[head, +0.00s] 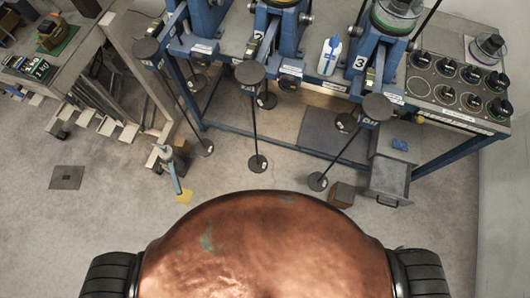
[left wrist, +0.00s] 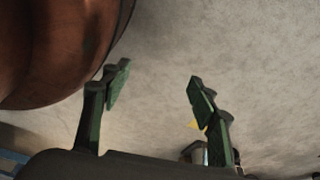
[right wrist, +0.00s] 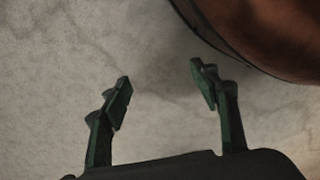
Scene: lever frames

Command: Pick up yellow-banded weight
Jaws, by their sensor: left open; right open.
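Several dark round weights sit in a panel of round recesses (head: 434,97) at the right end of the blue bench in the head view. They are too small for me to tell which one has a yellow band. Another round weight (head: 490,44) stands on a pale plate behind the panel. My left gripper (left wrist: 158,85) is open and empty over bare floor in the left wrist view. My right gripper (right wrist: 162,85) is open and empty over bare floor in the right wrist view. Neither gripper shows in the head view, and both are apart from the weights.
The blue bench carries numbered lever stations, with long rods ending in dark round pads (head: 249,72) in front. A white bottle (head: 329,56) stands on it. A grey drawer cabinet (head: 390,172) and a brown box (head: 341,195) are below. Floor nearer me is mostly clear.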

